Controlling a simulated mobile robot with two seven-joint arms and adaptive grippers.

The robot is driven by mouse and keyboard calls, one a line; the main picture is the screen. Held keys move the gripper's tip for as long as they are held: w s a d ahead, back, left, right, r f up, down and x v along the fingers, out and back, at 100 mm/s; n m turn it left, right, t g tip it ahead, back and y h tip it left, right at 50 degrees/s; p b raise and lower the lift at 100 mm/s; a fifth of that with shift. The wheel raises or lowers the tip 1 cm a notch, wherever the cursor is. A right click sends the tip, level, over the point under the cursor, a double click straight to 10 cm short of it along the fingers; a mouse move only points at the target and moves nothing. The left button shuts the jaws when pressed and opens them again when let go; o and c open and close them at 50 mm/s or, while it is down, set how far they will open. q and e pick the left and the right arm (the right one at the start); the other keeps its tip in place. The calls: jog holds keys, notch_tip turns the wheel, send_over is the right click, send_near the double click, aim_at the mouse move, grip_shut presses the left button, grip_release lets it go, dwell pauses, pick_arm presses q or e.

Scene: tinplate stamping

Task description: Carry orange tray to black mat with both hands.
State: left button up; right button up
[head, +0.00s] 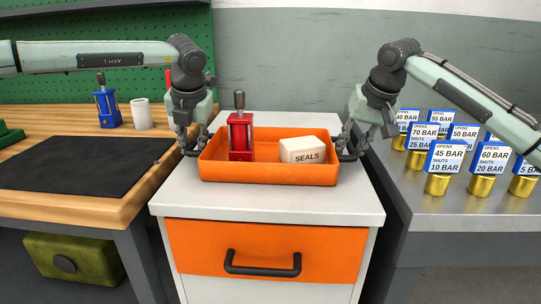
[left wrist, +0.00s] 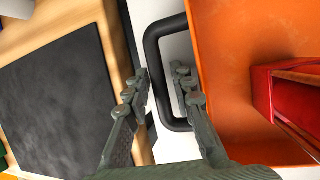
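The orange tray (head: 270,173) sits on the white top of a drawer cabinet, holding a red device with a black knob (head: 240,135) and a white block marked SEALS (head: 303,150). The black mat (head: 72,165) lies bare on the wooden bench to the left. My left gripper (head: 187,143) is at the tray's left black handle. In the left wrist view its fingers (left wrist: 161,80) are apart, one on each side of the handle's outer bar (left wrist: 153,50). My right gripper (head: 352,143) is at the right handle (head: 348,156); its finger gap is unclear.
The cabinet (head: 265,203) stands between the wooden bench (head: 120,209) and a grey table (head: 430,207) with several brass parts and pressure cards. A blue device (head: 108,108) and white cup (head: 141,114) stand behind the mat. A green object (head: 8,134) is at the bench's left.

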pick_arm(q)
grip_shut()
pick_arm(e)
grip_shut()
